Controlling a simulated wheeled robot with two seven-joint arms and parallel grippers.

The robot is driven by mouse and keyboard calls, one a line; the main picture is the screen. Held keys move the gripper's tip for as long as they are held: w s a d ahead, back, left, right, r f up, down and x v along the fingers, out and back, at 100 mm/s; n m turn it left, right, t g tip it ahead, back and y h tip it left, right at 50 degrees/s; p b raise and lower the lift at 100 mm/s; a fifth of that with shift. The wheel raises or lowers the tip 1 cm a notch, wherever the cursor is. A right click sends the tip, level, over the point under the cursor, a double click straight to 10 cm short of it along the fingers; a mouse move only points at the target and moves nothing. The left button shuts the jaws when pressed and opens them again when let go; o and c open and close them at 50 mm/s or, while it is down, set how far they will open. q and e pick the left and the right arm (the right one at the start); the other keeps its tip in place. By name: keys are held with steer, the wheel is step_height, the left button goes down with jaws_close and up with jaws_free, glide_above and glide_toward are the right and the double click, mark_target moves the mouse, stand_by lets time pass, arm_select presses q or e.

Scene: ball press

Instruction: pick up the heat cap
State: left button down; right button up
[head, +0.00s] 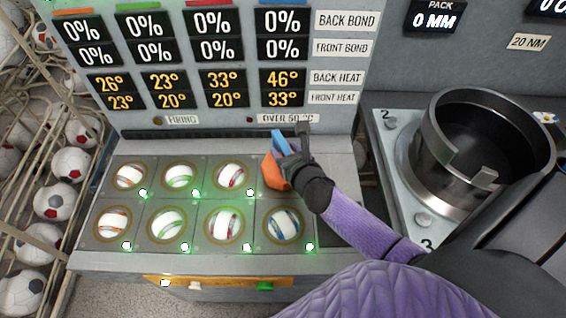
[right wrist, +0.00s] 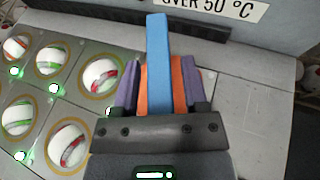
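The heat cap (head: 275,172) has an orange body and a blue bar, and sits between the purple fingers of my right gripper (head: 289,152). In the right wrist view the blue bar (right wrist: 158,55) points away from the gripper. I cannot tell whether the cap touches the panel. My left gripper is not in view.
Several ringed sockets with white balls (head: 128,177) and green lights fill the panel (head: 150,262). A display board (head: 340,60) stands behind it. A metal cylinder (head: 425,150) stands on a plate at the right. Racks of footballs (head: 55,203) are at the left.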

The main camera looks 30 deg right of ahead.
jaws_close()
stand_by(0.4)
stand_by(0.8)
